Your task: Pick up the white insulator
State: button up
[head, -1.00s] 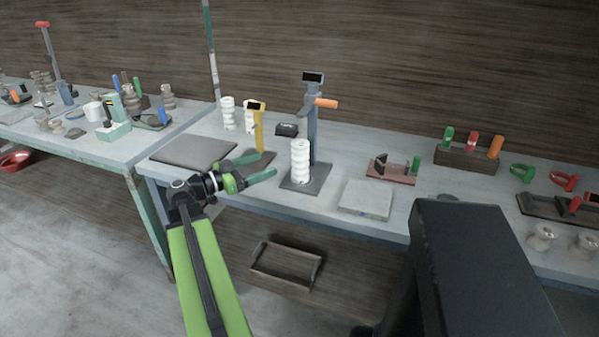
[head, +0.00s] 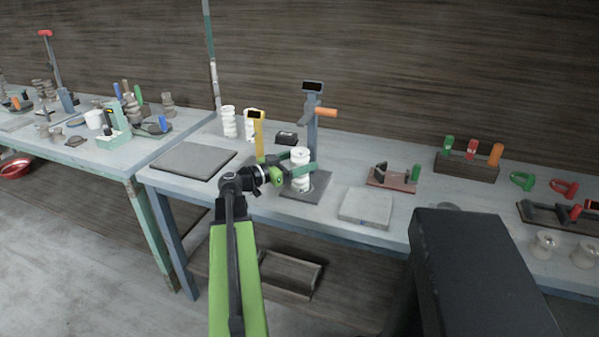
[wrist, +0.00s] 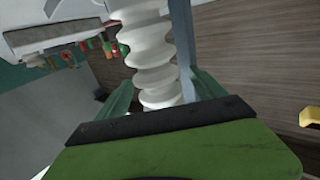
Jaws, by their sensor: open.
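The white insulator (head: 301,157) is a ribbed upright column on the dark base plate (head: 316,192) of a grey-blue test stand (head: 312,130). It also shows in the wrist view (wrist: 148,50), with its lower end between the two green fingers. My gripper (head: 290,167) is open around the insulator, one finger to each side, seen in the wrist view too (wrist: 160,92). The near finger hides part of the insulator in the head view. I cannot tell whether either finger touches it.
A yellow gauge (head: 258,135) stands close behind my gripper on the left. Two more white ribbed insulators (head: 229,122) stand at the back left. A dark flat mat (head: 193,160) lies left, and a grey block (head: 366,207) lies right.

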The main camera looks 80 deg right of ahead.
jog(key=x, duration=0.3)
jog(key=shift+w, duration=0.1)
grip_shut()
dwell(0.4)
